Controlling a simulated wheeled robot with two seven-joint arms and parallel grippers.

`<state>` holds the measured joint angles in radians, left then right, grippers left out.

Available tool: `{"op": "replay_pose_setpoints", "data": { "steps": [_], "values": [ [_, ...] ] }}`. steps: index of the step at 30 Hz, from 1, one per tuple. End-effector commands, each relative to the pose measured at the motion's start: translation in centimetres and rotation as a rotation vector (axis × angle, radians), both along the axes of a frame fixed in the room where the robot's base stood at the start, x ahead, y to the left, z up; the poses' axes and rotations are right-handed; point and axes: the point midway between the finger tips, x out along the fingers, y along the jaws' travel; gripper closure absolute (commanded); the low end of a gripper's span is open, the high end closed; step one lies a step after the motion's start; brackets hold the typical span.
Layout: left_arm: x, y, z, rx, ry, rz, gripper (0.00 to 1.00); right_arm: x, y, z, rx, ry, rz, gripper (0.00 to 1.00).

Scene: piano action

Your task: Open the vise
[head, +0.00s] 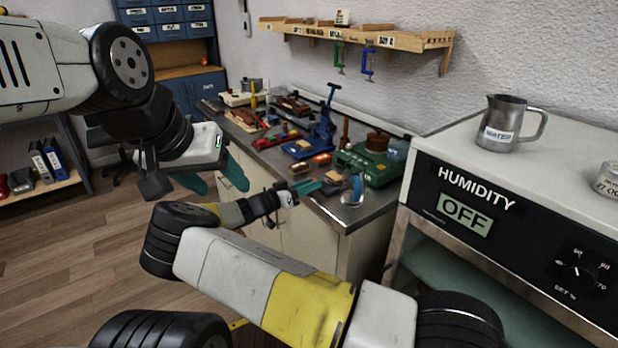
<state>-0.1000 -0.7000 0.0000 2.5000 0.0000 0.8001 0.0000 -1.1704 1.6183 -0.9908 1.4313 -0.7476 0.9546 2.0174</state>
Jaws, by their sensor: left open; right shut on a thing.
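A small blue tool with a curved upright part and a round, pale base (352,198) stands at the front corner of the workbench; it may be the vise, but it is too small to be sure. My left gripper (208,184) is open and empty, with its teal fingers apart in the air left of the bench. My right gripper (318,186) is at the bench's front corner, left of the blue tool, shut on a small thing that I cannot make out. A tan block (334,177) is close to its fingertips. Whether the vise jaws are open is not visible.
The workbench (340,215) holds a blue press (318,135), a green machine (370,163) and several tools behind. A humidity cabinet (480,210) with a metal jug (505,124) stands right. A clamp shelf (360,36) hangs above. The wooden floor (60,245) at left is clear.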

Motion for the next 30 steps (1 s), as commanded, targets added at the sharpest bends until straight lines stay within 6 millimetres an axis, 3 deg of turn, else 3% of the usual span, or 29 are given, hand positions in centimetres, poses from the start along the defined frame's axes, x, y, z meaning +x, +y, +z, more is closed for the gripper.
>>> {"op": "replay_pose_setpoints", "data": {
  "steps": [9,24,25,28,30],
  "values": [
    [0.0,0.0,0.0,0.0,0.0,0.0,0.41,0.07,0.11,0.0,-0.072,0.101,0.002,1.0],
    [0.0,0.0,0.0,0.0,0.0,0.0,0.41,0.07,0.14,-0.02,-0.085,0.119,0.002,1.0],
    [0.0,0.0,0.0,0.0,0.0,0.0,0.41,0.07,0.14,-0.02,-0.085,0.119,0.002,0.7],
    [0.0,0.0,0.0,0.0,0.0,0.0,0.41,0.07,0.13,-0.01,-0.085,0.118,0.002,0.51],
    [0.0,0.0,0.0,0.0,0.0,0.0,0.41,0.06,0.12,-0.02,-0.085,0.118,0.002,0.51]
  ]
}}
